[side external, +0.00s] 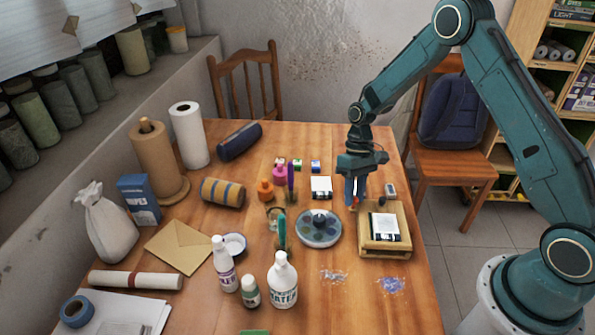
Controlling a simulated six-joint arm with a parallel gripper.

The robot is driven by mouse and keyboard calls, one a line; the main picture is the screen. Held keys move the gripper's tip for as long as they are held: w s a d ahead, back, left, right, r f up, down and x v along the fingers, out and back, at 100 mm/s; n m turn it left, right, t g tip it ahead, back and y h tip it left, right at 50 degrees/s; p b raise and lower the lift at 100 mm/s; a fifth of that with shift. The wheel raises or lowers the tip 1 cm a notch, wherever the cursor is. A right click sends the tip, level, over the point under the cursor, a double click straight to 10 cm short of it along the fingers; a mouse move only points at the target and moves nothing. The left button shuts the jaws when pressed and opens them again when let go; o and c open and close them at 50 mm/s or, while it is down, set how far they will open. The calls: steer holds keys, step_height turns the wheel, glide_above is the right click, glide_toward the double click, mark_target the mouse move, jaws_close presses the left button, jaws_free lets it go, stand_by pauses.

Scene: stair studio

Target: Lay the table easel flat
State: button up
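The table easel (369,246) is a small light-wood frame near the right edge of the table. A white sheet or canvas with a dark lower strip (384,228) rests on it. The easel looks low, but from this angle I cannot tell how far its board is tilted. My gripper (355,205) points down at the easel's far left corner, very close to it. Whether it touches the wood is unclear. The fingers are small and partly merge in this view, so their gap cannot be read. A small orange-red spot shows by the fingertips.
A round palette (319,229) and a white-and-black box (321,187) stand left of the easel. A small grey item (390,190) lies behind it. White bottles (282,281) stand at the front. Blue bits (391,285) lie before the easel. A chair (455,170) stands beyond the right edge.

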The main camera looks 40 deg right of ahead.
steer(key=shift+o, duration=0.9)
steer(key=shift+r, duration=0.15)
steer(key=v, duration=1.3)
steer(key=shift+r, duration=0.3)
steer(key=shift+w+d, duration=0.1)
